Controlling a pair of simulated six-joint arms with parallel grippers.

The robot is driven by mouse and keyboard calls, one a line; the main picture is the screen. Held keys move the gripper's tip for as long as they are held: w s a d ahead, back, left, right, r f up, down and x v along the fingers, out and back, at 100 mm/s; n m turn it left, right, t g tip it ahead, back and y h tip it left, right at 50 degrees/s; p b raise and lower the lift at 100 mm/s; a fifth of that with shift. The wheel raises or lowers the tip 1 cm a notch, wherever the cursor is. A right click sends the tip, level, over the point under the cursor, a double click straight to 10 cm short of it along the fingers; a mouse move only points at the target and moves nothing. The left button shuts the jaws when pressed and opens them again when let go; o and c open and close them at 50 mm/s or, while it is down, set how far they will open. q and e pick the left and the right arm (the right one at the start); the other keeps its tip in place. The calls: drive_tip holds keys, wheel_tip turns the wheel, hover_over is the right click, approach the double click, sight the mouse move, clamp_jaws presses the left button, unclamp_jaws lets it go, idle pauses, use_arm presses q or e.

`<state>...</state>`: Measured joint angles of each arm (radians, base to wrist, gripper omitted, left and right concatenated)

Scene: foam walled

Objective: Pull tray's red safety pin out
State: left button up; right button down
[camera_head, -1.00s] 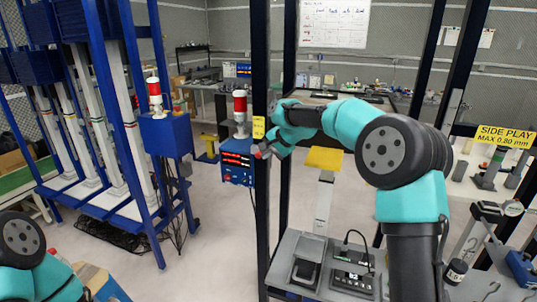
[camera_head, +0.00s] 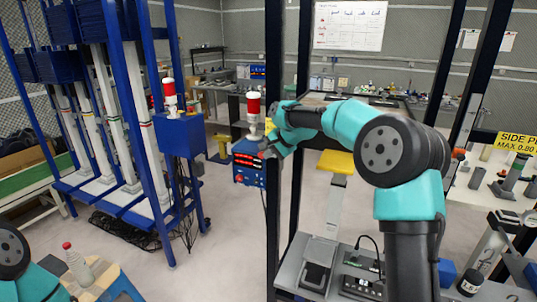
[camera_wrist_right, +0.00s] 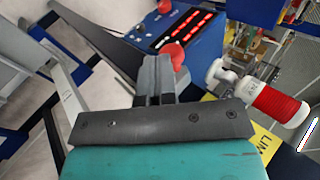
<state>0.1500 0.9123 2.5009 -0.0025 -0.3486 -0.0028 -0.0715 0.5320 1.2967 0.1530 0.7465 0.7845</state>
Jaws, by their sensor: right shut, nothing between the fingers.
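My right gripper (camera_head: 267,151) is beside the dark upright post, left of the dark tray-like frame (camera_head: 330,100). Its fingers are shut and empty. The right wrist view shows the closed fingers (camera_wrist_right: 153,80) from behind. A round red knob (camera_wrist_right: 173,55) appears close beside their tips in that view; I cannot tell whether it is the safety pin or part of the blue box behind. An orange-red knob (camera_head: 457,153) shows at the frame's right, past my right arm. My left arm is at the lower left edge, its gripper out of view.
A blue control box (camera_head: 248,163) with red displays and a red-white beacon (camera_head: 253,106) stands behind the right gripper. Dark posts (camera_head: 274,210) surround the frame. A yellow plate (camera_head: 335,162) is below it. A blue rack (camera_head: 110,150) stands left, with open floor between.

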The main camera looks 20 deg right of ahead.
drive_tip(key=s+d+f+v, duration=0.1)
drive_tip(key=v, duration=1.2)
drive_tip(key=shift+s+f, duration=0.3)
